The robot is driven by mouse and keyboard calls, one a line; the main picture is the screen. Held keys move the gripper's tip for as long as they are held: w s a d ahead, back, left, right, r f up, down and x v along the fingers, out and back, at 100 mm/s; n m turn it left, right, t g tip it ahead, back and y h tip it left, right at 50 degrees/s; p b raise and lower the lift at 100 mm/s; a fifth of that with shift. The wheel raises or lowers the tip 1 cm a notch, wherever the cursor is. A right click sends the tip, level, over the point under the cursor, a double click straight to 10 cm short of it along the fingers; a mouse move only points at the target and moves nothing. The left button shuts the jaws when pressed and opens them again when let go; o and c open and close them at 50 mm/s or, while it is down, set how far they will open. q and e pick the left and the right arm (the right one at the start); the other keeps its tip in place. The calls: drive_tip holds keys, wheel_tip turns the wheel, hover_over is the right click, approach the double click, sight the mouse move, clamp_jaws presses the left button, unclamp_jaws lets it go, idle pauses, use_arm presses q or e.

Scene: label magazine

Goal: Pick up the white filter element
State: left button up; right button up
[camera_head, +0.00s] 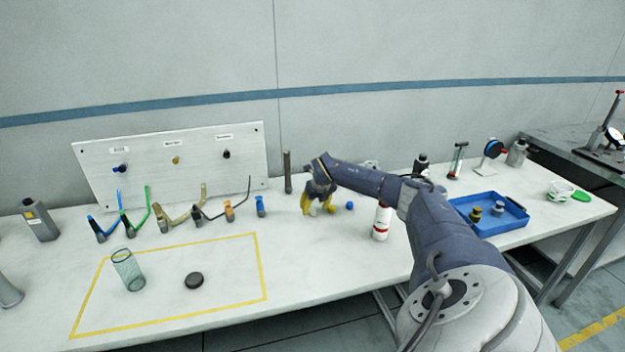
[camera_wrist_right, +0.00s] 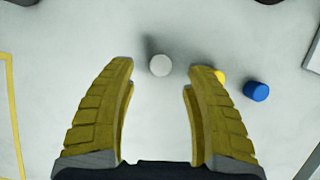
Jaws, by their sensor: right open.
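The white filter element (camera_wrist_right: 160,65) shows in the right wrist view as a small white round top on the pale table. It lies between the lines of my two yellow fingers, just past their tips. My right gripper (camera_wrist_right: 158,82) is open and empty above the table, pointing down at it. In the head view my right gripper (camera_head: 318,207) is over the middle of the table, and its fingers largely hide the white element there. My left gripper is not in view.
A red-and-white bottle (camera_head: 381,222) and a blue tray (camera_head: 462,209) are further right. A glass jar (camera_head: 127,270) and black disc (camera_head: 194,280) are left.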

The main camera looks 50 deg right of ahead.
sight(313, 210)
drive_tip(key=shift+x, duration=2)
drive_tip(key=c, duration=1.1)
